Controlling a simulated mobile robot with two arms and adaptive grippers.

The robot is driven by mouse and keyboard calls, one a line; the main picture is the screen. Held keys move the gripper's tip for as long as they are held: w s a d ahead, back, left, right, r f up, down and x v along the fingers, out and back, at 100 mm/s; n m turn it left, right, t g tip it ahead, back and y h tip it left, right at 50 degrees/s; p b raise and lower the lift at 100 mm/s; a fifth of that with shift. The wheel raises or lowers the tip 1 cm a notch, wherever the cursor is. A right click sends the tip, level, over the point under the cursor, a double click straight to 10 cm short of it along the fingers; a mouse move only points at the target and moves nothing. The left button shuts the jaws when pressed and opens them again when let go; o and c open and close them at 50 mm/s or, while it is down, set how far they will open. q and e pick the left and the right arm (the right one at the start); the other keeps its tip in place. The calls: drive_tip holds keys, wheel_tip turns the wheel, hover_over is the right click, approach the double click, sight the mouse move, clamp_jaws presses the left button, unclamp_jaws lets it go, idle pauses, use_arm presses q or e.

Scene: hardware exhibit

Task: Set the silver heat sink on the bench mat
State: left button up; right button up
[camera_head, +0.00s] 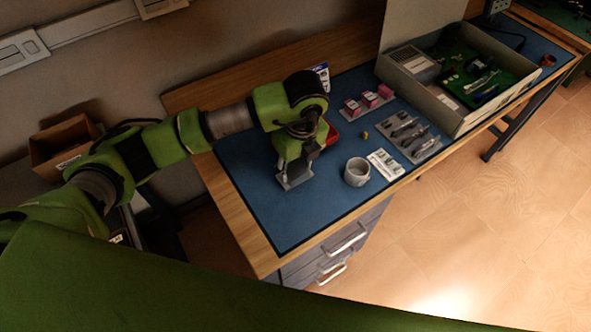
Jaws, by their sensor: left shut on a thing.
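My left gripper (293,172) reaches down over the left part of the blue bench mat (262,208). It is shut on a small, flat, silver-grey piece, which looks like the silver heat sink (297,183). The gripper hides part of this piece. It is low over the mat, and I cannot tell whether it touches it. My right gripper is not in view.
Right of my left gripper are a grey cup (357,172), a white card (385,164) and a grey tray with dark tools (411,137). Pink boxes (369,99) and a large open case (451,112) lie farther back. The mat's front left is clear.

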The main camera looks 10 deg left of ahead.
sight(296, 170)
use_arm(q)
wheel_tip(296, 170, down, 3)
drive_tip(key=shift+r, duration=0.1)
drive_tip(key=shift+f, duration=0.25)
drive_tip(key=o, duration=0.8)
drive_tip(key=shift+r, duration=0.1)
drive_tip(key=shift+r, duration=0.1)
